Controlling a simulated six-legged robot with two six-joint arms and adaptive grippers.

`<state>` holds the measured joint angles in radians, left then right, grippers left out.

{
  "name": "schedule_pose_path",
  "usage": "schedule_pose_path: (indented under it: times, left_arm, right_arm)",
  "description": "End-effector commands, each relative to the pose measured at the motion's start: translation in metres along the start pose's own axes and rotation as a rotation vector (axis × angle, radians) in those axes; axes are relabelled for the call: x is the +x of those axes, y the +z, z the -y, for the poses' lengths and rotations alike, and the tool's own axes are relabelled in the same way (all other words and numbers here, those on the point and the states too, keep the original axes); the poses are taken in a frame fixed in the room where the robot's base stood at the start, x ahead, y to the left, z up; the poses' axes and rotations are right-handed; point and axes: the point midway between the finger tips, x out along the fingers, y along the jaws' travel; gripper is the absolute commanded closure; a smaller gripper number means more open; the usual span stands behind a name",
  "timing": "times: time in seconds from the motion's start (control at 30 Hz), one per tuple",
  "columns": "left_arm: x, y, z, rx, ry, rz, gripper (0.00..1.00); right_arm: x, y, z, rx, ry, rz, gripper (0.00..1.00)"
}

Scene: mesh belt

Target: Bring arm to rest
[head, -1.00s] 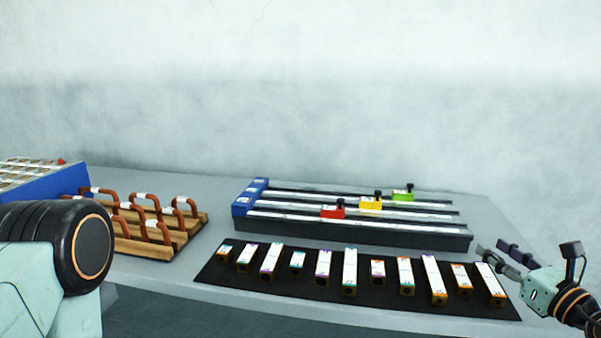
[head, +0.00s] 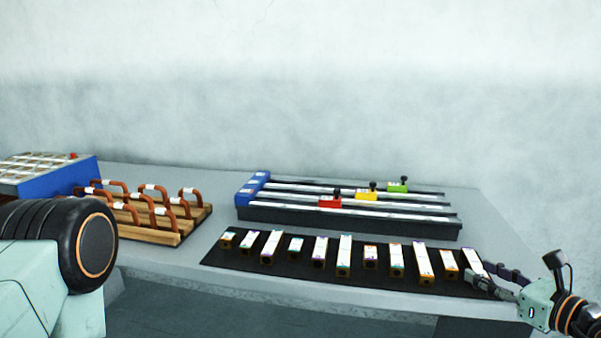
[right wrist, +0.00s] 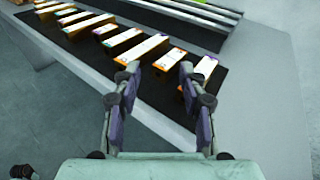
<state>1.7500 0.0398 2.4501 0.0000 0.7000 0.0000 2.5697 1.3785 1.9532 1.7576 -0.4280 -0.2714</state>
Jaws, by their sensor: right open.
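My right gripper (head: 492,276) is at the lower right of the head view, by the right end of a black mat (head: 222,259). In the right wrist view my right gripper (right wrist: 160,70) shows two spread fingers with nothing held between them. In the head view the gripper partly covers the block at the right end (head: 475,262). My left gripper is out of view; only a link of my left arm shows at the left.
Behind the mat stands a black rail fixture (head: 350,222) with red, yellow and green sliders. A wooden rack (head: 160,236) with brown hoops and a blue box (head: 65,180) are at the left. The table's right end (right wrist: 255,100) is bare. A wall closes the back.

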Motion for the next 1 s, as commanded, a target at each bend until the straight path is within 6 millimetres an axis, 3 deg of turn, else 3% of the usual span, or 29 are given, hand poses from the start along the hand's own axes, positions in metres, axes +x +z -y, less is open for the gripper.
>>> schedule_pose_path:
  times: [0.17,0.37,0.5,0.63,0.87,1.0]
  left_arm:
    - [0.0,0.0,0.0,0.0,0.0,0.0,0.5]
    - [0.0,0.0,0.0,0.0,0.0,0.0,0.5]
    - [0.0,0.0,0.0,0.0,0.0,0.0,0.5]
    - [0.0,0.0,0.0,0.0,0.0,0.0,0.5]
    - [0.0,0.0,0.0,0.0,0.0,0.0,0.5]
    - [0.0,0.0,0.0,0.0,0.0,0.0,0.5]
  right_arm:
    - [-0.001,-0.022,-0.045,-0.179,0.157,-0.142,0.58]
    - [-0.026,-0.085,-0.097,-0.539,0.396,-0.428,0.58]
    - [-0.055,-0.132,-0.112,-0.86,0.542,-0.633,0.58]
    - [-0.081,-0.166,-0.12,-1.175,0.688,-0.77,0.58]
    - [-0.109,-0.202,-0.144,-1.68,0.948,-0.81,0.58]
    - [-0.123,-0.221,-0.176,-1.928,1.131,-0.71,0.58]
